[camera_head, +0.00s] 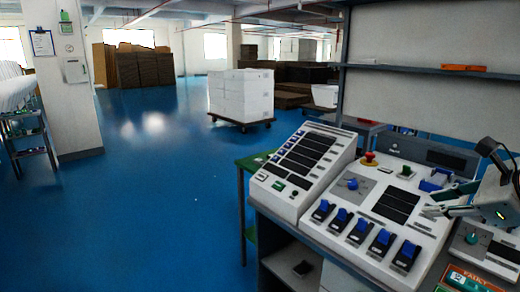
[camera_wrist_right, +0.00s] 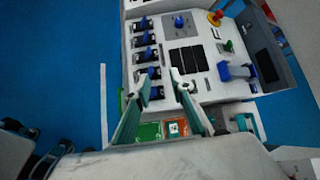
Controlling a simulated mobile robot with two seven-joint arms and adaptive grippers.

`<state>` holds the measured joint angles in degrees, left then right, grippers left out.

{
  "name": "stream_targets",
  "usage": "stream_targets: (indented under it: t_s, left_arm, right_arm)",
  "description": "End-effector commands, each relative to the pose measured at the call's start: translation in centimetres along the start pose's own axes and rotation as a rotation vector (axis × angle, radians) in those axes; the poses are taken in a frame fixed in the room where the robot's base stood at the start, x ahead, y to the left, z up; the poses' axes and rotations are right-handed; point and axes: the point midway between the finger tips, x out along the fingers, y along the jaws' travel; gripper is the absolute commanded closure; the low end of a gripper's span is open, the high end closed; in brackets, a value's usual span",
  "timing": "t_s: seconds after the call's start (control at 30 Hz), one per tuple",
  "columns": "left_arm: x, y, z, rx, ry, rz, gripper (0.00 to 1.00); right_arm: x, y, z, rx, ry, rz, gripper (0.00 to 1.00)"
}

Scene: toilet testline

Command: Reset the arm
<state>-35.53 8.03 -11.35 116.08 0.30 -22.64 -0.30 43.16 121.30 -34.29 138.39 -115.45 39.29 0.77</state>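My right gripper (camera_head: 432,202) is at the right edge of the head view, above the right part of the grey-white control panel (camera_head: 395,180). In the right wrist view my right gripper (camera_wrist_right: 162,80) has its two fingers spread apart with nothing between them. The panel (camera_wrist_right: 205,90) lies beyond the fingertips, with black displays and blue switches; I cannot tell the exact height of the fingers above it. My left gripper is not seen in either view.
The panel carries a red emergency button (camera_head: 369,159), a green knob (camera_head: 406,172) and a row of blue switches (camera_head: 357,231). A grey shelf (camera_head: 430,72) stands behind it. White boxes (camera_head: 240,95) sit on a cart. The blue floor (camera_head: 150,220) at left is clear.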

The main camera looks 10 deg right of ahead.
Motion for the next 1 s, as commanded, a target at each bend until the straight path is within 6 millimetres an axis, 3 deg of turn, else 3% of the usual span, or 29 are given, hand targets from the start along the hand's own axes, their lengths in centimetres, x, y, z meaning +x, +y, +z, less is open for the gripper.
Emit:
stream_targets:
  t_s: [0.27, 0.47, 0.6, 0.7, 0.87, 1.0]
  left_arm:
    - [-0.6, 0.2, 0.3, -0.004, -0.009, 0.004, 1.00]
    - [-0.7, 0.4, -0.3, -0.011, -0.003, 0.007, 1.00]
    - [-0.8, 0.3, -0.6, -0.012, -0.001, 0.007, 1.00]
    - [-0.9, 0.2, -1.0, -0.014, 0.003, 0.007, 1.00]
    - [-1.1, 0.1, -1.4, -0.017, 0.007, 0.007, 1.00]
    - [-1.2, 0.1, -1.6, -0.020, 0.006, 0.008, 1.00]
  right_arm:
    - [4.1, 7.1, 2.4, 0.174, -0.094, 0.253, 0.77]
    - [6.6, 13.8, 4.9, 0.401, -0.178, 0.494, 0.77]
    - [8.0, 18.8, 7.2, 0.658, -0.241, 0.689, 0.77]
    - [8.8, 21.4, 8.5, 0.868, -0.276, 0.807, 0.77]
    - [10.4, 24.3, 9.6, 1.245, -0.307, 0.949, 0.77]
    - [12.4, 25.9, 8.8, 1.607, -0.305, 1.011, 0.77]
